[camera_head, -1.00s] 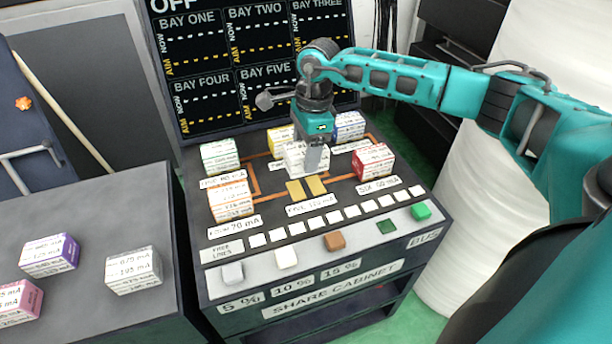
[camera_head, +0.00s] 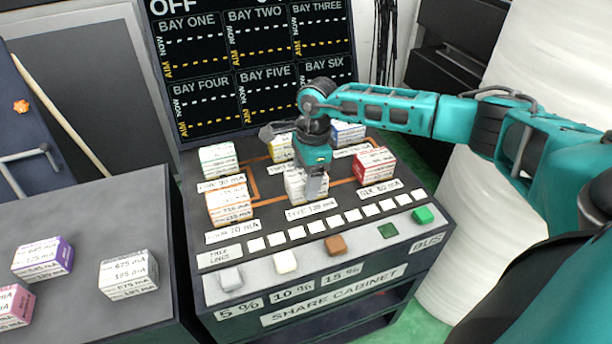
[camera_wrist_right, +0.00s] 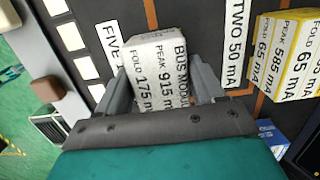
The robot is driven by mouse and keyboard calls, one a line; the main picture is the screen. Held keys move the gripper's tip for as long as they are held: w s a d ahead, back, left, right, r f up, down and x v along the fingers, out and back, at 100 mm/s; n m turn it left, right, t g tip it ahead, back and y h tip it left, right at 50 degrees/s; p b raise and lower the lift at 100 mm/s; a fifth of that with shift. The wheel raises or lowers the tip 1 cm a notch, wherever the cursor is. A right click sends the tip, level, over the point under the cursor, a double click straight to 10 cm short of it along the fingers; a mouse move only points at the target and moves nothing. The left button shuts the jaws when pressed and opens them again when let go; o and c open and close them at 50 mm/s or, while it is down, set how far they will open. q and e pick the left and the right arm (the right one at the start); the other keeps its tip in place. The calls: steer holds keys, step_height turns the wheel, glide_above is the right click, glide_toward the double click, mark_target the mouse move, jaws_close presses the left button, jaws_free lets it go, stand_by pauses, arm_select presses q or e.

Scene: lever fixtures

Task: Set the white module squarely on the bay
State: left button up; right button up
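The white module (camera_head: 297,185) is at bay five on the sloping cabinet top, where it covers the gold pads. My right gripper (camera_head: 314,190) comes down over it from above. In the right wrist view the white module (camera_wrist_right: 158,75) lies between the two fingers of my right gripper (camera_wrist_right: 160,85), which appear shut on its sides. Its printed face reads peak 915 mA and fold 175 mA. The bay (camera_head: 312,210) shows by its front label; the contact under the module is hidden, so I cannot tell if it is fully seated. My left gripper is not in view.
Green (camera_head: 219,158), orange (camera_head: 229,203), yellow (camera_head: 281,147), blue (camera_head: 348,132) and red (camera_head: 374,163) modules stand around it. Push buttons (camera_head: 335,245) line the front panel. Purple (camera_head: 43,258) and grey (camera_head: 129,274) modules sit on the left table.

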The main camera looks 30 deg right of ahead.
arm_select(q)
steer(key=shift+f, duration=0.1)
arm_select(e)
steer(key=o, duration=0.3)
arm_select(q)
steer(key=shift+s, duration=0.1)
arm_select(e)
steer(key=shift+o, duration=0.2)
steer(key=shift+r, duration=0.3)
arm_select(q)
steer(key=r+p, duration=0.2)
steer(key=p, duration=0.1)
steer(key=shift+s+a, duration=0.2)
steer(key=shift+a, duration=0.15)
arm_select(e)
step_height(320, 180, up, 12)
steer(key=d, duration=0.1)
steer(key=shift+s+d+f, duration=0.15)
steer(key=shift+d, duration=0.05)
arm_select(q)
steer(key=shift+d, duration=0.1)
arm_select(e)
steer(key=shift+s, duration=0.1)
